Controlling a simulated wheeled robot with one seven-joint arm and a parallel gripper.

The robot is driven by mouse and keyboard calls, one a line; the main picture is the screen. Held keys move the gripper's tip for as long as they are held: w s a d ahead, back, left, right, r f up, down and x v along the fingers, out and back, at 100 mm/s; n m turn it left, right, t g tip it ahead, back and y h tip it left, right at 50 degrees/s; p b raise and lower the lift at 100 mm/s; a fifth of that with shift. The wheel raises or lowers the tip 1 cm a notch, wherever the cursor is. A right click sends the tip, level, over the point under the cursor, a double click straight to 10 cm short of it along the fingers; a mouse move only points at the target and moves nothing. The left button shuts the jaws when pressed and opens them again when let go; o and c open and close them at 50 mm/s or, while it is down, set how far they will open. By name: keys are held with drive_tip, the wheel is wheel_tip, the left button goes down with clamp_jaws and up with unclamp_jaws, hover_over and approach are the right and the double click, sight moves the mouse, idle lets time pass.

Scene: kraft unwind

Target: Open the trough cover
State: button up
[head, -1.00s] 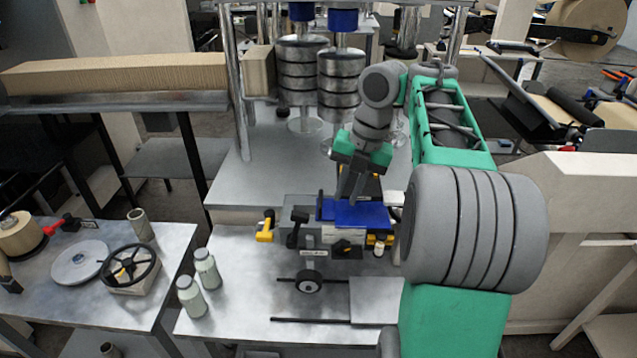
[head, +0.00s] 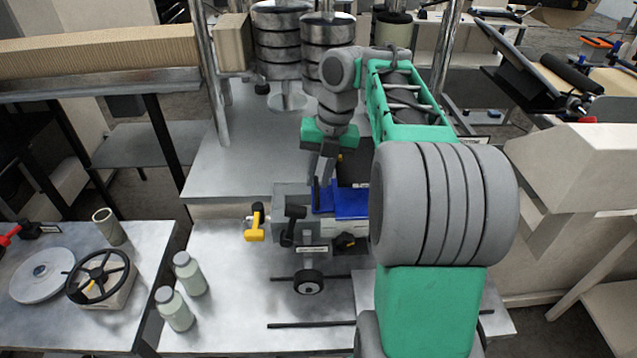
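The trough cover appears to be the blue plate (head: 348,205) on top of the grey machine unit (head: 292,197) at the centre of the bench. It lies roughly flat, its right part hidden behind my arm. A dark upright handle-like piece (head: 317,192) stands at its left edge. My gripper (head: 321,178) points down just above this left end, very close to the upright piece. I cannot tell whether the fingers touch it or how far apart they are.
A yellow-handled part (head: 255,222) and a black knob (head: 295,212) stick out at the unit's left. A small handwheel (head: 308,283) is below. Two bottles (head: 188,272) (head: 174,308) stand to the left. Tall rollers (head: 278,45) rise behind.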

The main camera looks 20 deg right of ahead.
drive_tip(key=shift+f, duration=0.15)
clamp_jaws()
idle(1.4)
